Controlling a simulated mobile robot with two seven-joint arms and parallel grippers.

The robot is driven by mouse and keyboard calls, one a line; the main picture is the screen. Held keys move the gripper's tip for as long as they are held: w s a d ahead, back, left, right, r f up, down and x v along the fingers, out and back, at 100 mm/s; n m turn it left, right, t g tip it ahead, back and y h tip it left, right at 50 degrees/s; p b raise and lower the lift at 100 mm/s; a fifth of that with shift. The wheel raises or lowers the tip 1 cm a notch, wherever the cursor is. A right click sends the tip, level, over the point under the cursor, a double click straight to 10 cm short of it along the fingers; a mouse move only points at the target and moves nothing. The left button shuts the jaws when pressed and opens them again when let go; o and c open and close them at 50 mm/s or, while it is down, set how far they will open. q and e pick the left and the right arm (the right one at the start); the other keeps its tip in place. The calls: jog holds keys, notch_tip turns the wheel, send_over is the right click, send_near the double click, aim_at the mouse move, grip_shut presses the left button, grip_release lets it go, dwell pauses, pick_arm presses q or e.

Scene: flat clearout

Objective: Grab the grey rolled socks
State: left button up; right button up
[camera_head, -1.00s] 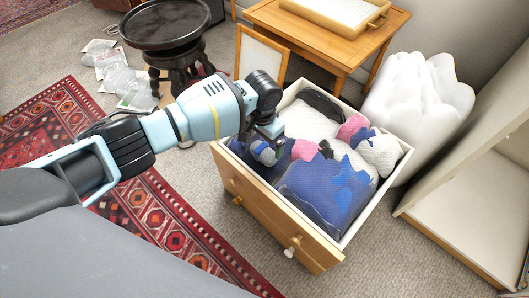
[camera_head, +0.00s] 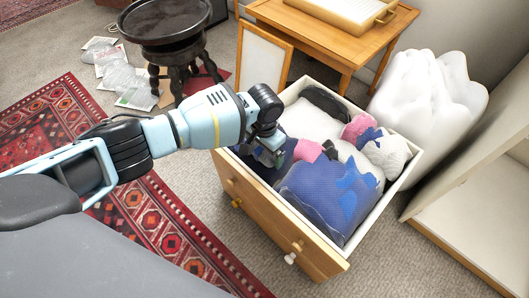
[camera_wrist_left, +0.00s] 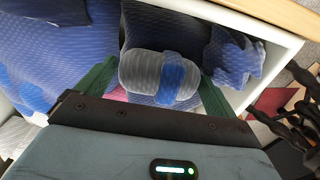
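The grey rolled socks (camera_wrist_left: 142,76) with a blue band lie on blue cloth in the open drawer. In the left wrist view they sit between the two green fingers of my left gripper (camera_wrist_left: 157,80), which is open, with a finger on either side. I cannot tell whether either finger touches them. In the head view my left gripper (camera_head: 268,152) reaches down into the drawer's near-left part and mostly hides these socks. My right gripper is not in view.
The wooden drawer (camera_head: 269,224) holds blue cloth (camera_head: 325,195), pink bundles (camera_head: 307,150) and a pale bundle (camera_head: 388,153).

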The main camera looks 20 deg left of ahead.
pick_arm(q)
jog(key=c, duration=0.6)
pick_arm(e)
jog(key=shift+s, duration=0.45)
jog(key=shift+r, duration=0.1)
pick_arm(q)
jog(key=shift+r+p, duration=0.35)
jog(key=shift+r, duration=0.15)
jog(key=r, duration=0.1)
jog(key=r+p, duration=0.2)
jog(key=shift+s+d, duration=0.1)
jog(key=shift+d, duration=0.15)
jog(key=s+d+p, duration=0.1)
jog(key=s+d, duration=0.1)
jog(key=d, duration=0.2)
jog(key=s+d+p, duration=0.1)
jog(key=s+d, duration=0.1)
jog(key=d, duration=0.2)
jog(key=s+d+r+p, duration=0.1)
jog(key=d, duration=0.4)
jog(key=shift+s+p, duration=0.3)
jog(key=shift+s, duration=0.1)
jog(key=shift+s+d, duration=0.25)
jog(key=shift+d, duration=0.35)
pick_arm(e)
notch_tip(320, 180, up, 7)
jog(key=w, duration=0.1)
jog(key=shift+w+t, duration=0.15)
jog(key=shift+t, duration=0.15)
